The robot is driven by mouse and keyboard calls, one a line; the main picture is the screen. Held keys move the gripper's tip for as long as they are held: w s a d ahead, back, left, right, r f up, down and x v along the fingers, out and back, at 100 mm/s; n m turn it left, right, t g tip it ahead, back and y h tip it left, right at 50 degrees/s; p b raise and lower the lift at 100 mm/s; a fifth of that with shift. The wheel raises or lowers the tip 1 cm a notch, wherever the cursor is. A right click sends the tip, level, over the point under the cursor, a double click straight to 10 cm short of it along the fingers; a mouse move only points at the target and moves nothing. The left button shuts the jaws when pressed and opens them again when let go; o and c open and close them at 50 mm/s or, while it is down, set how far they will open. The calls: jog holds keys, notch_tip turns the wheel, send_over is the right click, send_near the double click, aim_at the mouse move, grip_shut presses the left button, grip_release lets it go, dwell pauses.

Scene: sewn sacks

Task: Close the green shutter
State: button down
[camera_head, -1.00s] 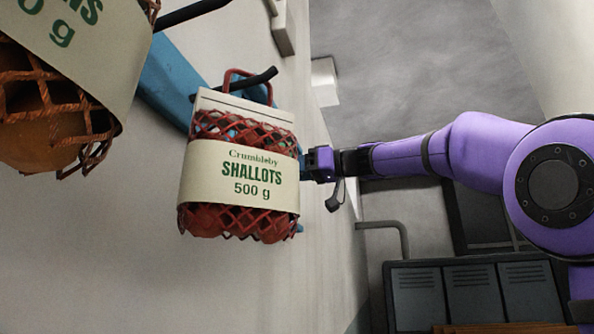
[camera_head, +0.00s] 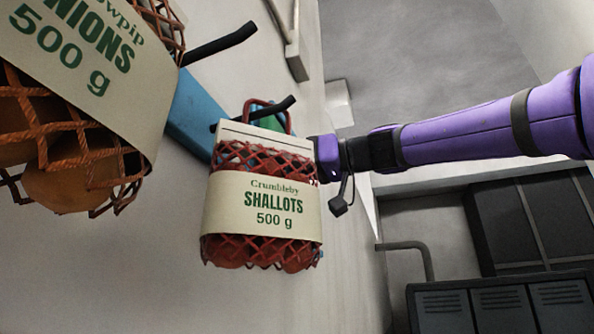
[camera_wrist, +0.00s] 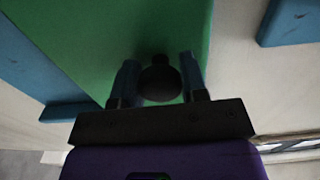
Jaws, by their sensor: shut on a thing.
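The green shutter (camera_wrist: 120,30) fills the upper middle of the wrist view. A dark round knob (camera_wrist: 160,82) stands out from it. My gripper (camera_wrist: 158,66) has its two blue fingers on either side of the knob and is shut on it. In the head view, only a small green patch of the shutter (camera_head: 267,124) shows behind the handle of the shallots sack. My gripper's fingertips are hidden there behind that sack.
The red net shallots sack (camera_head: 263,205) hangs on a dark peg (camera_head: 270,108) in front of my gripper. An onions sack (camera_head: 85,150) hangs nearer at left. Blue framing (camera_head: 195,118) runs along the wall behind them. Grey lockers (camera_head: 500,308) stand at lower right.

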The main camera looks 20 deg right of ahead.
jog(key=shift+s+a, duration=0.1)
jog(key=shift+a, duration=0.05)
jog(key=c, duration=0.7)
grip_release()
jog(key=shift+s, duration=0.1)
jog(key=v, duration=1)
jog(key=shift+s+d, duration=0.2)
jog(key=shift+d, duration=0.15)
jog(key=shift+f, duration=0.1)
